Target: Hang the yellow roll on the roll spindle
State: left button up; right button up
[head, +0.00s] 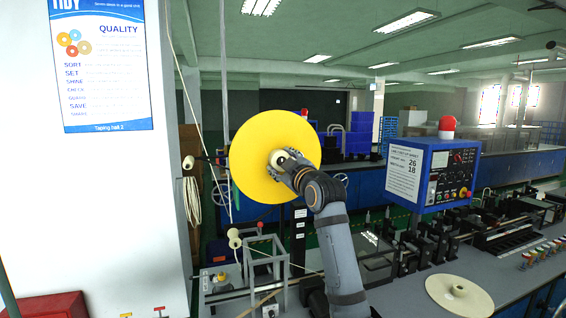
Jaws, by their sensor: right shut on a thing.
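The yellow roll (248,165) is a large flat disc in the middle of the head view, held up in the air and facing me. My right gripper (284,162) is shut on it near its pale hub, and the fingers partly cover the hub. A short dark rod with a cream end (189,162) sticks out beside the white pillar, left of the roll. Its right end runs close to the roll's edge; I cannot tell whether it is the roll spindle. My left gripper is not in view.
A blue control box (432,172) with a red lamp stands to the right. A cream disc (459,296) lies on the bench at lower right. Cream guide rollers (235,238) and a metal frame (265,255) stand below the roll. The white pillar (95,200) bounds the left.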

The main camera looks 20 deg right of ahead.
jog(key=shift+w+r+p, duration=0.15)
jog(key=shift+w+p, duration=0.5)
jog(key=shift+w, duration=0.7)
jog(key=shift+f, duration=0.3)
jog(key=o, duration=1.7)
jog(key=shift+s, duration=0.1)
jog(key=shift+f, duration=0.15)
jog(key=s+d+f, duration=0.1)
jog(key=s, duration=1)
jog(key=shift+s+d, duration=0.25)
jog(key=shift+s, duration=0.15)
